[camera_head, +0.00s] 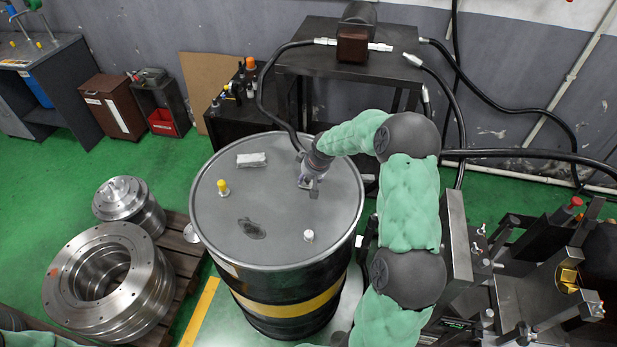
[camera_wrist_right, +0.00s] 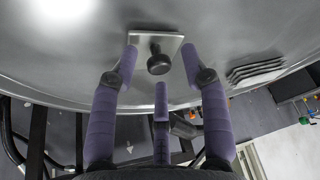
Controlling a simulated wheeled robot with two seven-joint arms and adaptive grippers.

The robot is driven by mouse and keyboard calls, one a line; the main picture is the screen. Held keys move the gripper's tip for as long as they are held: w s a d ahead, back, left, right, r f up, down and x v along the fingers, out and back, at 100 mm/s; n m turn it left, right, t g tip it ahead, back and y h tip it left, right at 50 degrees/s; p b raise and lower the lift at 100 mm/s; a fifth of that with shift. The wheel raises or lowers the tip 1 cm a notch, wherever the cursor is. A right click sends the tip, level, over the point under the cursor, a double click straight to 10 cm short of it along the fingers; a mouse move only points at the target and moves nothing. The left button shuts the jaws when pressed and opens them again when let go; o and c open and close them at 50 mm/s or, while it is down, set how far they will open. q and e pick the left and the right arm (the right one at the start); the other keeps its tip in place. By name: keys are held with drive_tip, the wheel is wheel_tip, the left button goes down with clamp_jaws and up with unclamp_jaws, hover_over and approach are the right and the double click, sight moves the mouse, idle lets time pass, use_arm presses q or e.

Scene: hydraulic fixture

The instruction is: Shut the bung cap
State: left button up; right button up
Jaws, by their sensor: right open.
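A black drum (camera_head: 285,262) with a grey top (camera_head: 270,185) stands in the middle of the head view. My right gripper (camera_head: 312,187) is over the far right part of the drum top. In the right wrist view its purple fingers (camera_wrist_right: 159,65) are open around a black knob (camera_wrist_right: 158,62) on a square metal plate (camera_wrist_right: 150,42), apparently the bung cap. The fingers look apart from the knob. In the head view the gripper mostly hides this plate. I cannot tell whether the cap is seated. My left gripper is not in view.
On the drum top are a yellow-capped fitting (camera_head: 222,187), a small pale fitting (camera_head: 308,235), a grey stacked block (camera_head: 251,160) and a dark patch (camera_head: 252,229). Machined metal rings (camera_head: 75,285) sit on a pallet at left. A dark bench (camera_head: 310,62) with hoses stands behind.

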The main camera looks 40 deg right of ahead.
drive_tip(key=v, duration=1.2)
drive_tip(key=shift+a+r, duration=0.1)
